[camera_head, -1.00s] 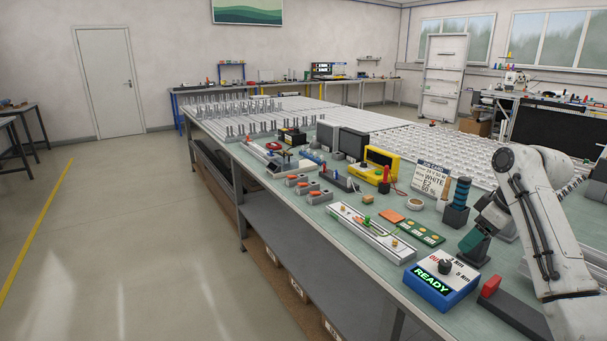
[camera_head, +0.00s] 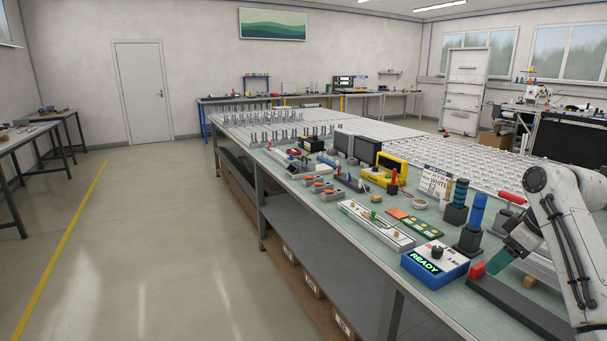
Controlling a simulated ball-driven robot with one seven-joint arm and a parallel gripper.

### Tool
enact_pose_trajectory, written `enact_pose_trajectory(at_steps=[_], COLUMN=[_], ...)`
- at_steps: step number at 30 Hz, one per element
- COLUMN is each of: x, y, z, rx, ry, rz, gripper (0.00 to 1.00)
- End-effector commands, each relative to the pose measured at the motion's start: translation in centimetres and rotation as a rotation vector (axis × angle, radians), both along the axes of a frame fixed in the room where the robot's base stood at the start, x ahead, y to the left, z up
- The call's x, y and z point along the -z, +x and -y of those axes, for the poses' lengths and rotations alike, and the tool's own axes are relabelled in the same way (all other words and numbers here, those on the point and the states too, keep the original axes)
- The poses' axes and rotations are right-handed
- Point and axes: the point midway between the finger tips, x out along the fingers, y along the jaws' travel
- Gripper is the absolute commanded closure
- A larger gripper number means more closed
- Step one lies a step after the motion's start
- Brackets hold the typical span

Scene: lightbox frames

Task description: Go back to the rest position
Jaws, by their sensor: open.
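My arm enters from the right edge, bent down at its elbow. My gripper (camera_head: 500,259) hangs low over the near right of the workbench (camera_head: 385,272), its dark teal end pointing down and left. It is open, and I see nothing held in it. Beside it in the picture, a blue-handled tool (camera_head: 477,210) stands upright in a dark holder (camera_head: 467,241). A long dark block with a red end (camera_head: 478,270) lies just below the gripper in the picture. I cannot tell whether the gripper touches it.
A blue box reading READY (camera_head: 435,265) stands left of the gripper. Part of the bench behind the gripper is hidden by my arm. The floor (camera_head: 170,240) at left is clear.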

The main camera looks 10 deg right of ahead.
Motion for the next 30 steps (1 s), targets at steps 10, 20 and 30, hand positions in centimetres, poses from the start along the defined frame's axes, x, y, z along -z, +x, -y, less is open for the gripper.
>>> enact_pose_trajectory(at_steps=[10,20,30], x=[3.8,10.0,20.8], y=[-0.3,-2.1,-10.2], z=[-3.2,-8.7,-18.2], rx=[0.011,0.041,0.148], ry=[0.025,0.065,0.114], rz=[-0.013,-0.04,-0.117], gripper=[0.41,0.41,0.41])
